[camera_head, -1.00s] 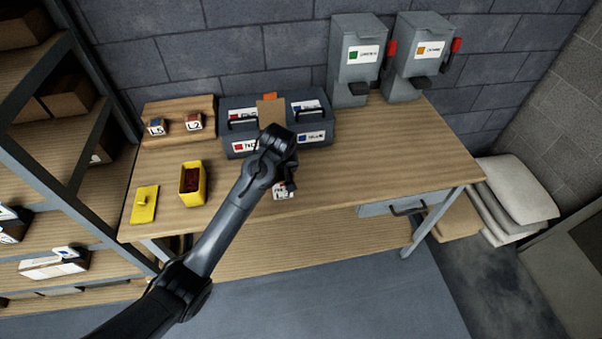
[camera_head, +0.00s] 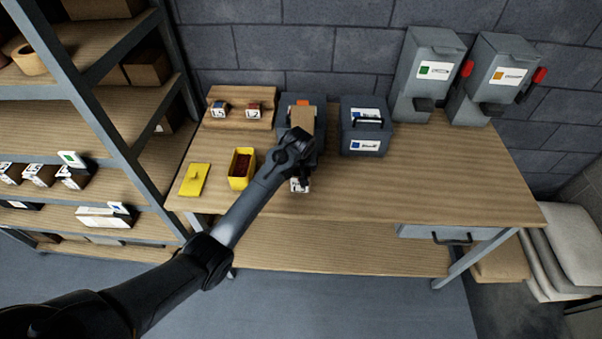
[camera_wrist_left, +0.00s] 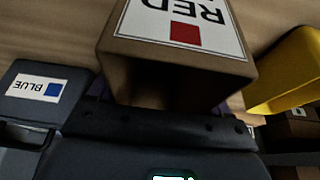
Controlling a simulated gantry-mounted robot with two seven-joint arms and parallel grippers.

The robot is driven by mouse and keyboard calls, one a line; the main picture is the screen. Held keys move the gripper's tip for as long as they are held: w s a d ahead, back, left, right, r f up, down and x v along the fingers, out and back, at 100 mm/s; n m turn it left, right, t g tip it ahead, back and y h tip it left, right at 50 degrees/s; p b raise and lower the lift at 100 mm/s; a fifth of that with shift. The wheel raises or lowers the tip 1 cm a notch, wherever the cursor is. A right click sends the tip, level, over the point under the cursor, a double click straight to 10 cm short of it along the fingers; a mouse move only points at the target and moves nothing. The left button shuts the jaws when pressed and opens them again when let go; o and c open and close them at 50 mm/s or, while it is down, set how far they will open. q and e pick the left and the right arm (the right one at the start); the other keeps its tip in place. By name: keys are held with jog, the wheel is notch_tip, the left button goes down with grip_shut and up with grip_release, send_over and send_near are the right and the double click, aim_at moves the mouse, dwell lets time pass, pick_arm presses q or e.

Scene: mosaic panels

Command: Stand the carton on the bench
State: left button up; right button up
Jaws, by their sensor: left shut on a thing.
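The brown carton is large in the left wrist view (camera_wrist_left: 118,52). It has a white label reading RED with a red square, upside down in that view. My left gripper (camera_wrist_left: 160,128) is shut on it. In the head view my left gripper (camera_head: 301,170) is over the front half of the wooden bench (camera_head: 400,185). A small white-labelled end of the carton (camera_head: 300,186) shows just below it. The rest of the carton is hidden, and I cannot tell whether it touches the bench top. My right gripper is not in view.
A dark box (camera_head: 288,104) with a brown piece (camera_head: 302,120) stands behind my gripper. A BLUE-labelled box (camera_head: 365,135) is to its right. A yellow tub (camera_head: 242,168) and lid (camera_head: 194,180) lie left. Two grey dispensers (camera_head: 425,75) stand back right. The right bench is clear.

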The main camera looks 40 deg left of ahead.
pick_arm(q)
jog(key=shift+f, duration=1.95)
jog(key=shift+f, duration=0.1)
jog(key=o, duration=1.5)
